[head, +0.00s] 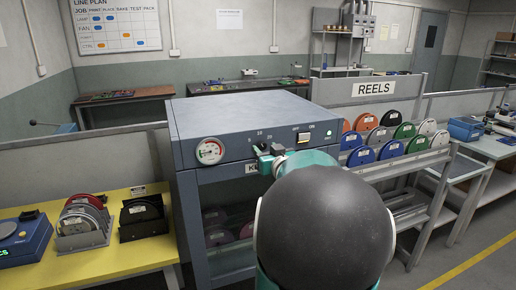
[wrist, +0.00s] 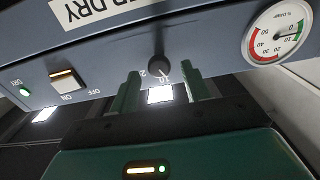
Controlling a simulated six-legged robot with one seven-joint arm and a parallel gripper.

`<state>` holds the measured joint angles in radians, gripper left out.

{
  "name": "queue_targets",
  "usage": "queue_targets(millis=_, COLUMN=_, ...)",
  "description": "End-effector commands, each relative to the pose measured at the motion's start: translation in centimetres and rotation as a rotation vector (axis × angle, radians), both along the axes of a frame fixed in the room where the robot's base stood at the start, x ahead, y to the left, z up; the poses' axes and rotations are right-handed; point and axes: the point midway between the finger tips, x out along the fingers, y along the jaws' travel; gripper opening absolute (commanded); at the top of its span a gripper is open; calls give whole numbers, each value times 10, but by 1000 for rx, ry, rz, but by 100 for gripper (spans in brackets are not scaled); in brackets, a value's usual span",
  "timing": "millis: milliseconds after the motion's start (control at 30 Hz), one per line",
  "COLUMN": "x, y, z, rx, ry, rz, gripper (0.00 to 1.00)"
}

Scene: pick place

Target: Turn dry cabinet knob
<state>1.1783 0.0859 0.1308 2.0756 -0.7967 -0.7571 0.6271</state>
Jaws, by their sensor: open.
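The dry cabinet (head: 250,115) is a grey-blue box with a glass front, in the middle of the head view. Its small round black knob (wrist: 159,66) sits on the front panel in the wrist view, with a light mark and printed numbers beside it. My gripper (wrist: 162,88) is open, with its two green fingers pointing at the panel, one to either side of the knob and a little below it in the picture. I cannot tell whether they touch it. In the head view my gripper (head: 268,158) is at the panel and my arm hides much of the cabinet front.
A round gauge (head: 210,151) and a power switch (head: 304,137) with a green light flank the knob area on the panel. A yellow table (head: 110,248) with reels stands at left. A rack (head: 410,165) of coloured reels stands at right.

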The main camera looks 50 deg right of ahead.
Motion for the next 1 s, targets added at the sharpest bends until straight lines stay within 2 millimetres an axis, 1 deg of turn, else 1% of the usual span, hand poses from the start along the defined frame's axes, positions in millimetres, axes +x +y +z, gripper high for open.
queue_targets(millis=100, x=12, y=-7, z=0, rx=-1, ry=1, rz=-1, gripper=47)
queue_targets(millis=200, x=17, y=-10, z=0, rx=0, ry=0, rz=-1, gripper=47)
queue_targets(millis=467, x=18, y=-11, z=0, rx=0, ry=0, rz=-1, gripper=47)
queue_targets(millis=600, x=18, y=-11, z=0, rx=0, ry=0, rz=-1, gripper=20)
queue_targets(millis=667, x=18, y=-11, z=0, rx=-1, ry=1, rz=-1, gripper=8)
queue_targets(millis=700, x=18, y=-11, z=0, rx=-1, ry=1, rz=-1, gripper=4)
queue_targets(millis=867, x=18, y=-10, z=0, rx=17, ry=-10, rz=-1, gripper=4)
queue_targets(millis=1000, x=18, y=-10, z=0, rx=99, ry=-59, rz=0, gripper=4)
